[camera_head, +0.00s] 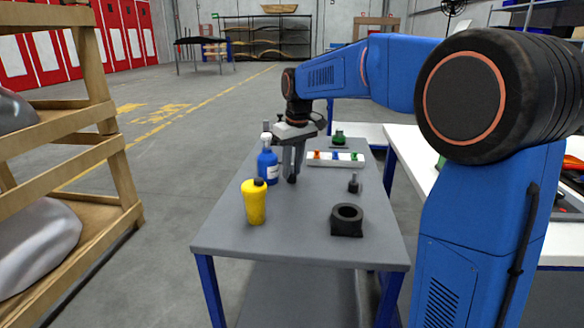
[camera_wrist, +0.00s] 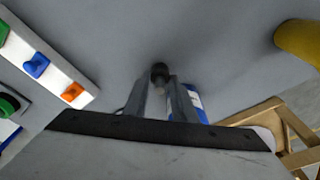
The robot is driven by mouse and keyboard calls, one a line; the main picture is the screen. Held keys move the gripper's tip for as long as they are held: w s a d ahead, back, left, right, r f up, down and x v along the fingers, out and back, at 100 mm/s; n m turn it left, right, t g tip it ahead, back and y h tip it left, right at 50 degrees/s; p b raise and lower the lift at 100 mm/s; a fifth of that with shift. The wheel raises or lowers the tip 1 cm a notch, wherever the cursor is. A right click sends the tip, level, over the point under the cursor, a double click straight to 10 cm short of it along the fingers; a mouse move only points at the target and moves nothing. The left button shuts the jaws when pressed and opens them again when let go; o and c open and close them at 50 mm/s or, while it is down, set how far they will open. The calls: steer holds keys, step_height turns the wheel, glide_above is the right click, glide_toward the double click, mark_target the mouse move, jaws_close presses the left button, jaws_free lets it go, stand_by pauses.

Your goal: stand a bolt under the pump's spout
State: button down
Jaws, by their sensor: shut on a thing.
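The pump bottle (camera_head: 267,166) is blue with a white label and stands upright on the grey table, left of my gripper. Its white pump top (camera_head: 266,138) is close to my wrist; which way the spout points is unclear. My gripper (camera_head: 292,172) points down and is shut on a dark bolt (camera_head: 292,179), low over the tabletop. The held bolt (camera_wrist: 160,74) shows between the fingertips in the wrist view; whether it touches the table is unclear. There the bottle (camera_wrist: 193,98) is partly hidden behind a finger. Another dark bolt (camera_head: 354,185) stands on the table to the right.
A yellow bottle (camera_head: 254,203) stands in front of the pump bottle. A black block with a round hole (camera_head: 346,228) sits front right. A white tray (camera_head: 319,160) with small coloured pieces lies behind, near a green object (camera_head: 339,138). The table's front middle is clear.

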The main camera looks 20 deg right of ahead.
steer(key=shift+f, duration=0.1)
steer(key=c, duration=1.5)
jaws_free()
steer(key=shift+o, duration=0.2)
step_height(320, 180, up, 12)
steer(key=s, duration=0.1)
steer(key=shift+s+d, duration=0.3)
steer(key=shift+d, duration=0.05)
